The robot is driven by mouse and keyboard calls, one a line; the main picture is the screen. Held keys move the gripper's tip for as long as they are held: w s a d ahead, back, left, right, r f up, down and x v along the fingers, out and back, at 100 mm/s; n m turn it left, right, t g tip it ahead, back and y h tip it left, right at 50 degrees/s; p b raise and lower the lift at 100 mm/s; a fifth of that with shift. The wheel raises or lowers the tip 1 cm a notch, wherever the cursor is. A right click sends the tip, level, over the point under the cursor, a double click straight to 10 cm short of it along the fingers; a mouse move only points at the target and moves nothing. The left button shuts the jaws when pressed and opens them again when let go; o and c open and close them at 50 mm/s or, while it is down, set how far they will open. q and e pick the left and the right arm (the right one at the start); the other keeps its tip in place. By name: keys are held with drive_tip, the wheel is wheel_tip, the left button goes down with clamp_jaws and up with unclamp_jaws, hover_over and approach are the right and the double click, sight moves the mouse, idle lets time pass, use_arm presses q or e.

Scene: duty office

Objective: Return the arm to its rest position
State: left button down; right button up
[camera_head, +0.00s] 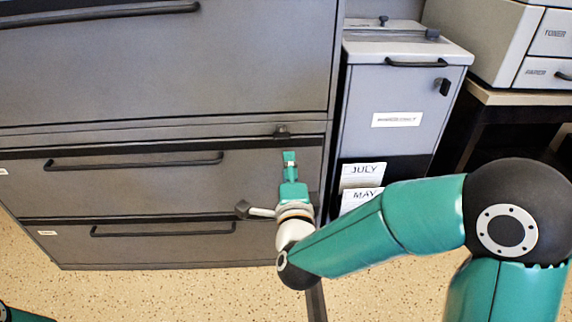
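My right arm, teal with black joints, comes in from the right edge. It reaches across to the middle of the view. My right gripper (290,162) points away from me, in front of the grey filing cabinet (230,190) near its right side. Its fingers look narrow and edge-on, so I cannot tell whether they are open or shut. I see no object clearly held in it. A small teal and dark part shows in the bottom left corner; my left gripper is not in view.
The cabinet's drawers look shut, with dark bar handles. Right of it stands a grey bin (400,95) with a white label, and cards reading JULY (362,171) and MAY below. A printer (500,45) sits on a table (515,97). Speckled floor (150,295) is clear in front.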

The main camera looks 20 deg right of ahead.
drive_tip(key=s+d+f+n+g+y+p, duration=0.1)
drive_tip(key=s+d+f+n+g, duration=0.15)
drive_tip(key=f, duration=0.95)
drive_tip(key=s+d+f+n+g+y+p, duration=0.15)
drive_tip(key=f+g, duration=0.25)
drive_tip(key=f, duration=0.7)
drive_tip(key=s+a+f+n+g+y, duration=0.2)
drive_tip(key=s+a+f+n+g, duration=0.25)
drive_tip(key=s, duration=0.25)
drive_tip(key=s+a+f+n+g+y, duration=0.2)
drive_tip(key=s+a+f+n+g, duration=0.1)
drive_tip(key=s+f+n, duration=0.35)
drive_tip(key=s+a+f+n+g+y, duration=0.3)
drive_tip(key=s+f+n, duration=0.1)
drive_tip(key=s, duration=0.3)
wheel_tip(320, 180, up, 38)
drive_tip(key=p, duration=3.8)
drive_tip(key=shift+f+h, duration=0.15)
drive_tip(key=shift+h, duration=0.1)
